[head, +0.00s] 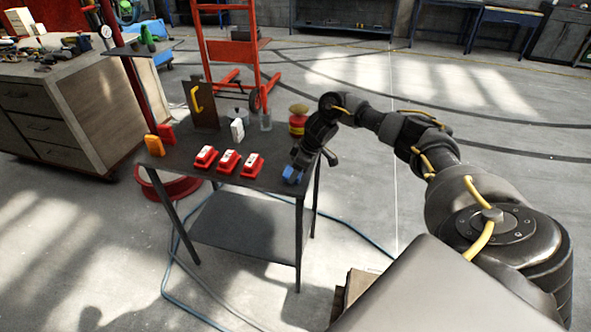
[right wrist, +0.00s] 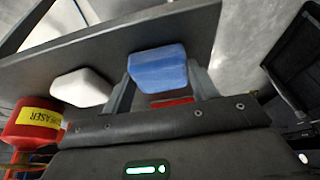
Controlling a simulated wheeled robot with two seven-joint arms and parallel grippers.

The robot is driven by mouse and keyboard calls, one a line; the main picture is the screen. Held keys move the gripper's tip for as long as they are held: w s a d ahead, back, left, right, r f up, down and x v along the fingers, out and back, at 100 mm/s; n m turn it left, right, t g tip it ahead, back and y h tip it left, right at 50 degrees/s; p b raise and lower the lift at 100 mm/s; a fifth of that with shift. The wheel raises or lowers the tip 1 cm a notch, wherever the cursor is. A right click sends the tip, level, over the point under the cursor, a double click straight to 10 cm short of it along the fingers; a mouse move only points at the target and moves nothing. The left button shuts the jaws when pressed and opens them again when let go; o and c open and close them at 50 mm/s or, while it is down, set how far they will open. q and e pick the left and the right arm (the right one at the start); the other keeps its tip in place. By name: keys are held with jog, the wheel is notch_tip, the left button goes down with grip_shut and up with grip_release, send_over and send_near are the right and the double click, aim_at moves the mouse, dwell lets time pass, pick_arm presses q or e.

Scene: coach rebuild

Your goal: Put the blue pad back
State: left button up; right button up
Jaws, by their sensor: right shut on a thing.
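The blue pad (head: 292,174) is at the right front corner of the dark table (head: 262,183). My right gripper (head: 298,166) is shut on it. In the right wrist view the blue pad (right wrist: 158,70) sits between the two fingers, with a bit of red (right wrist: 172,101) showing just beneath it. In the head view I cannot tell whether the pad touches the tabletop or is slightly above it. My left gripper is not in view.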

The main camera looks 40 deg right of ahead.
jog(key=o, duration=0.9)
jog(key=shift+f, duration=0.1)
jog(key=v, duration=1.2)
